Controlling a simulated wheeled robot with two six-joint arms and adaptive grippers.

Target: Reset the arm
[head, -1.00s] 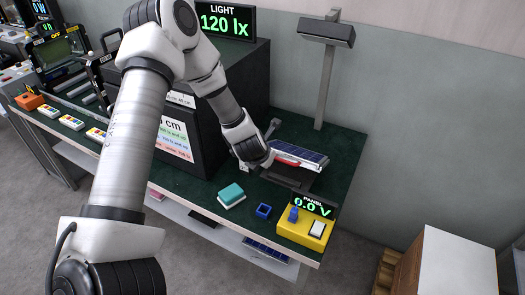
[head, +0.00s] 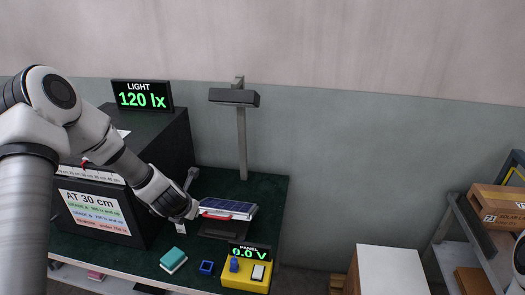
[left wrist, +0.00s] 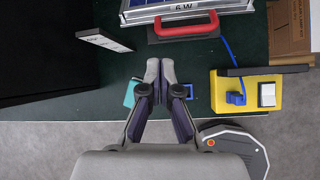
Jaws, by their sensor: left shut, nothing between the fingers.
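My left arm comes in from the left in the head view, and its gripper end (head: 187,213) is just left of the small solar panel (head: 230,207); its fingertips are hard to make out there. In the left wrist view my left gripper (left wrist: 160,66) has its fingers together with nothing between them. They are over the green bench top, apart from the red handle (left wrist: 185,27) of the panel. The panel (left wrist: 170,10) shows at the top of that view, with a blue cable running from its right side. My right gripper cannot be made out in any view.
A yellow meter box (head: 235,281) with a display reading 0.0 V stands at the front right. A teal block (head: 173,260) and a blue square ring (head: 206,268) lie nearby. A lamp post (head: 242,145) stands behind. A dark box (head: 170,145) is left, a shelf with cartons right.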

